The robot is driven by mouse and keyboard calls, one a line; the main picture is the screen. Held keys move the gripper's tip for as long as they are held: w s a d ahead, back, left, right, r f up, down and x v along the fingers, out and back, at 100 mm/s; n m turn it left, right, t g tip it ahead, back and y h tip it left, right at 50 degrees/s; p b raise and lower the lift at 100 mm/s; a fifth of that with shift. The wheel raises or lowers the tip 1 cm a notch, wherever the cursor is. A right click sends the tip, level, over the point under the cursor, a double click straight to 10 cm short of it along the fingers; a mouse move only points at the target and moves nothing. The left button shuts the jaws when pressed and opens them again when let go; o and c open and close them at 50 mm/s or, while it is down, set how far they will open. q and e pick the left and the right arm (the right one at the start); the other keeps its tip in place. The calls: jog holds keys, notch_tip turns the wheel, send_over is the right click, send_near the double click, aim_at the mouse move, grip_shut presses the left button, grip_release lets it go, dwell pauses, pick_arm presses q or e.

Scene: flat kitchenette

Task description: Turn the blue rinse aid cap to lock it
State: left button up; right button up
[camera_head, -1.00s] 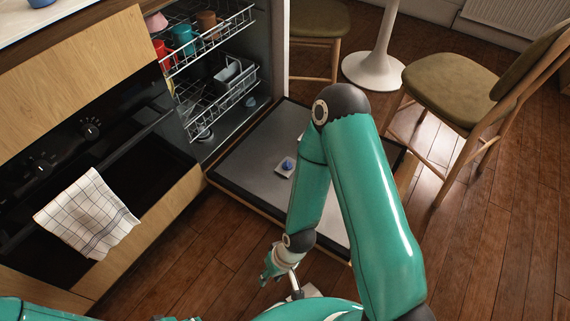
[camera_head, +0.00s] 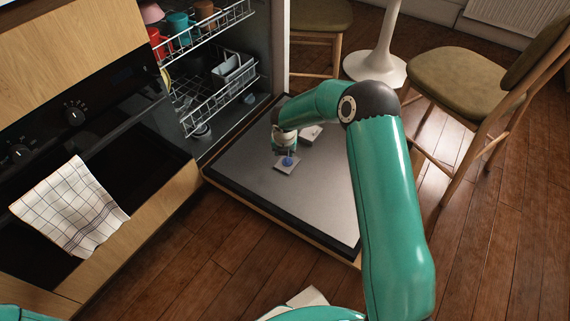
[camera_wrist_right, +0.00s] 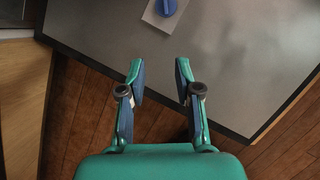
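The blue rinse aid cap (camera_head: 288,161) sits on a small pale square plate (camera_head: 281,167) on the inner face of the open dishwasher door (camera_head: 240,165). In the right wrist view the cap (camera_wrist_right: 166,7) is at the top edge, partly cut off, with a raised ridge across it. My right gripper (camera_wrist_right: 160,72) is open and empty, its fingers pointing toward the cap with a clear gap before it. My left gripper is out of view.
Dishwasher racks (camera_head: 222,99) hold cups and dishes. A checked towel (camera_head: 70,212) hangs on the oven at left. A chair (camera_head: 455,85) stands at right. The door's near part is clear.

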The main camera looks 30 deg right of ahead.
jog(key=d, duration=0.2)
jog(key=n+b, duration=0.1)
jog(key=b, duration=0.6)
send_near(288, 160)
jog(key=shift+h, duration=0.3)
jog(key=x, duration=0.8)
jog(key=shift+a+f, duration=0.2)
jog(key=shift+f, duration=0.1)
jog(key=shift+c, duration=0.3)
grip_shut()
